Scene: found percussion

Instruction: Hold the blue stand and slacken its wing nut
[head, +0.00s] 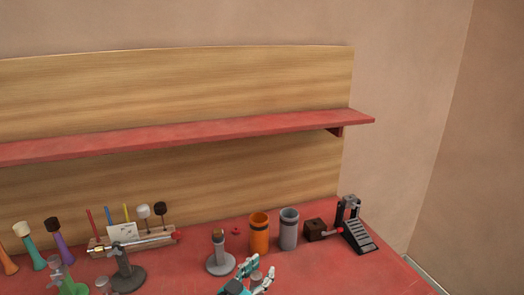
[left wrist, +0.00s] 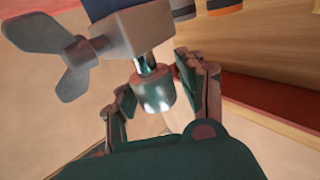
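The blue stand shows in the left wrist view as a dark blue part (left wrist: 110,7) cut off at the top edge. Below the blue part is a grey block (left wrist: 135,32). A grey wing nut (left wrist: 68,55) sticks out of the block's left side. A shiny rod leads from the block to a metal knob (left wrist: 153,92). My left gripper (left wrist: 158,85) has one finger on each side of this knob; whether its pads press on it is unclear. In the head view my left gripper (head: 259,272) is at the bottom edge. My right gripper is not in view.
On the red bench stand a grey stand (head: 220,265), a dark stand (head: 125,277), a green stand (head: 72,288), an orange cup (head: 259,235), a grey cup (head: 289,230), a brown block (head: 314,230) and a black pedal (head: 356,230). A red shelf (head: 200,133) runs above.

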